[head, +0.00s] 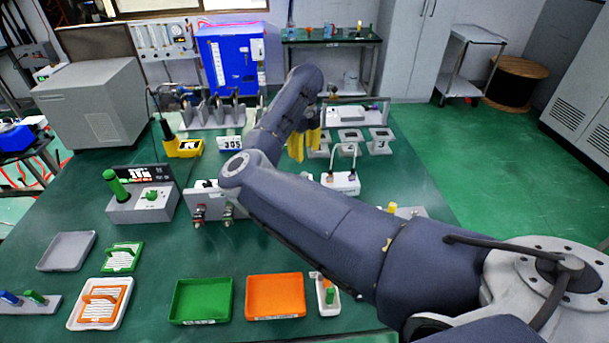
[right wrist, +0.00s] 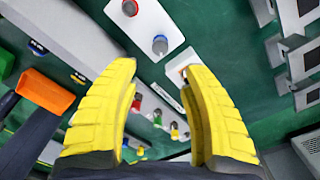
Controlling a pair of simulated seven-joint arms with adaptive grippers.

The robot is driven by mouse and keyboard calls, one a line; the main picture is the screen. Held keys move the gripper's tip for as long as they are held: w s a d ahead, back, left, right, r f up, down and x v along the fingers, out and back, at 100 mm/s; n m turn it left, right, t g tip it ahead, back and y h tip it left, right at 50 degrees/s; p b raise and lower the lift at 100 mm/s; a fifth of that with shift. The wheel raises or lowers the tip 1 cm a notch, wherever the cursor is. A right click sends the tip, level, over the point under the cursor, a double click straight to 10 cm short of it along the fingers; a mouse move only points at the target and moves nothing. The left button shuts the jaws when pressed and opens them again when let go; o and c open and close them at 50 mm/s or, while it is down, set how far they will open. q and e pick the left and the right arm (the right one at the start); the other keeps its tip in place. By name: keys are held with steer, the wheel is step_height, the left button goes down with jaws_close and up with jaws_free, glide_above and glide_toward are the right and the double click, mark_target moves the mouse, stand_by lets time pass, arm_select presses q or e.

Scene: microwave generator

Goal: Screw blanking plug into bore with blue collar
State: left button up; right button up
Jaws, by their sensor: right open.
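In the right wrist view a white plate carries a round fitting with a blue collar (right wrist: 160,45) and another with a red collar (right wrist: 130,7). A grey centre shows in the blue collar; I cannot tell whether it is an empty bore or a plug. My right gripper (right wrist: 160,80) has its yellow fingers spread, with nothing held between them. The blue collar is beyond the fingertips, apart from them. In the head view my right gripper (head: 303,145) hangs over the middle of the bench, partly behind my arm. I cannot pick out the blanking plug. My left gripper is not in view.
Small red, green and yellow pieces (right wrist: 157,118) show beyond the fingers. In the head view a white block with a looped cable (head: 341,183) stands near my arm. Green (head: 202,300) and orange (head: 275,297) trays lie at the front. My right arm hides part of the bench.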

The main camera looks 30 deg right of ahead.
mark_target(305, 174)
step_height(305, 174, down, 11)
steer(key=shift+r, duration=0.15)
stand_by(0.4)
jaws_close()
stand_by(0.3)
